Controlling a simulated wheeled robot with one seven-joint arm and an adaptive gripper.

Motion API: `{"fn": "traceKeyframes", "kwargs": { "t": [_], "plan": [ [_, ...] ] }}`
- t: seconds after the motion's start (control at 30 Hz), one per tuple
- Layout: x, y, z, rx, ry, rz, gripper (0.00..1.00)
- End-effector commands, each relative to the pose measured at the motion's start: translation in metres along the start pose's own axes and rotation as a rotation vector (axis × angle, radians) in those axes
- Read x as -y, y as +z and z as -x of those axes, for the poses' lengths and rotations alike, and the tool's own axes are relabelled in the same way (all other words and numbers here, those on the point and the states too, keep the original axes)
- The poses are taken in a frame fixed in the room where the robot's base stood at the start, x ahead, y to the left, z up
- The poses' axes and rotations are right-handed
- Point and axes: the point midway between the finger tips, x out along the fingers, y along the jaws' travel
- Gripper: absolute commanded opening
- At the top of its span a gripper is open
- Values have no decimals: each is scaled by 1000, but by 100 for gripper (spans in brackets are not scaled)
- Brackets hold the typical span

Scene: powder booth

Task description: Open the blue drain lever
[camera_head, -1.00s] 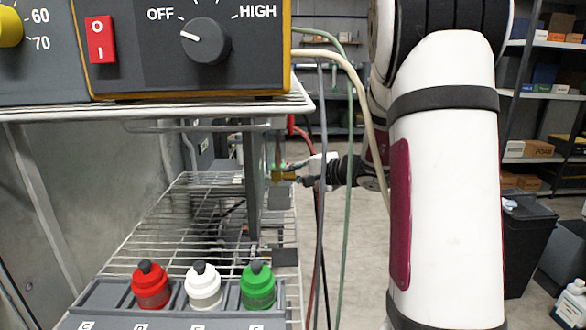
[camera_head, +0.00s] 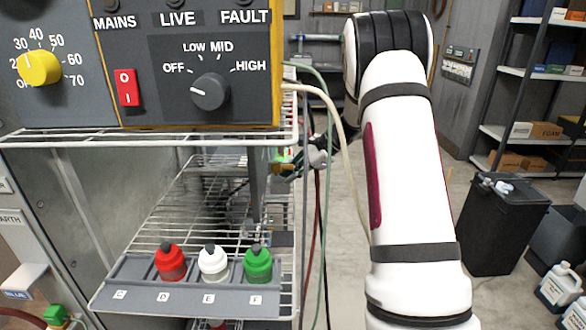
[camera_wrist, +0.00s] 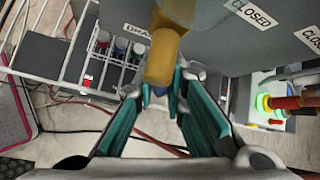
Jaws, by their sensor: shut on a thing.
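The brass body juts from a grey panel (camera_wrist: 220,50) with a partly covered "DRA…" label and "CLOSED" labels. My gripper (camera_wrist: 162,94), with teal finger pads, is shut on the lever just below the brass body. In the head view my gripper (camera_head: 287,168) is small and far off, beside the rack's right edge, and the lever cannot be made out.
A control box (camera_head: 190,65) stands on the wire rack (camera_head: 165,215). Red, white and green bottles (camera_head: 213,263) stand in a grey holder below it. Hoses (camera_head: 318,200) hang between rack and arm. A black bin (camera_head: 500,230) and shelves are at right, with open floor between.

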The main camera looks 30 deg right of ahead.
Motion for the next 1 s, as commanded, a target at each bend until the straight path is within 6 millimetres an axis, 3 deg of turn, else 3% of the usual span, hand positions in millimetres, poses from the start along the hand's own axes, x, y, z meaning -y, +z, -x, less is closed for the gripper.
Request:
{"fn": "traceKeyframes", "kwargs": {
  "t": [0.5,1.0],
  "plan": [
    [-13,0,-1,64,243,-235,0],
    [-15,2,0,77,286,-278,0]
  ]
}}
